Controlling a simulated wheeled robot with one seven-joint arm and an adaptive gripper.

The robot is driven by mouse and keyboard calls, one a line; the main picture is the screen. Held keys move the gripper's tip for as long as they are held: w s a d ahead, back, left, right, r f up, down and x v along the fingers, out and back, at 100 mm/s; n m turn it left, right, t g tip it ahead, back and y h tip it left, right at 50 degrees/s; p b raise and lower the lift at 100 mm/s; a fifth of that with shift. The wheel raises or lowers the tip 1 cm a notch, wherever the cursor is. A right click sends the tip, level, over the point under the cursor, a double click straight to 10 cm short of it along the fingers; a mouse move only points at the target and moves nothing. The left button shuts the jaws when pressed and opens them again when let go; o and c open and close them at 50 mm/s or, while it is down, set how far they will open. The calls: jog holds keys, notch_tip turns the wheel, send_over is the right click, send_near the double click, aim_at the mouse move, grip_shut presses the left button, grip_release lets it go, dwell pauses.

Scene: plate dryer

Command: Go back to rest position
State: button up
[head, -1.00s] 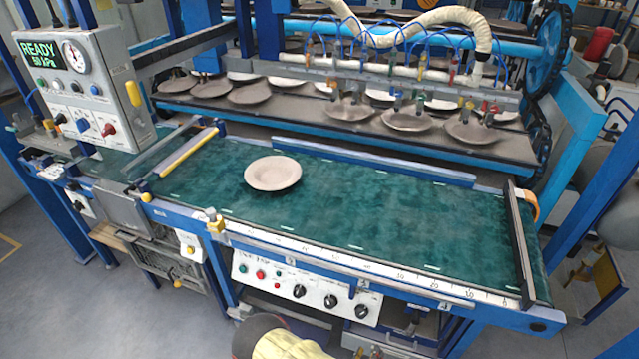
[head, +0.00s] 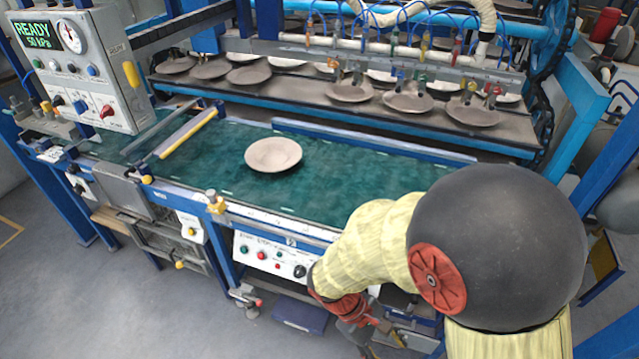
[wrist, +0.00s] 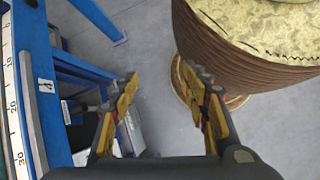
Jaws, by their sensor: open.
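My gripper (wrist: 165,110) is open in the wrist view, its two yellow-tipped fingers apart with only grey floor and part of my own body beyond them. In the head view my arm reaches across the lower right, and its end hangs low in front of the conveyor's front side, partly hidden. A single pale plate (head: 273,154) lies flat on the green conveyor belt (head: 345,185), well apart from my gripper.
More plates (head: 349,90) sit on the dryer shelf behind the belt, under hoses and suction fittings. A control box (head: 75,65) reading READY stands at the left. The conveyor's blue frame (wrist: 38,80) is close on the left in the wrist view. Floor (head: 130,300) is open at the lower left.

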notch_tip(320, 180, up, 14)
jog(key=w+a+r+m+t+y, duration=0.1)
jog(key=w+a+m+t+y, duration=0.2)
jog(key=m+y, duration=0.4)
jog(key=s+d+r+m+t, duration=0.1)
jog(key=d+r+t, duration=0.4)
jog(key=r, duration=0.5)
jog(key=shift+s+d+r+m+t, duration=0.3)
jog(key=shift+s+d+m+t, duration=0.1)
jog(key=shift+m, duration=0.5)
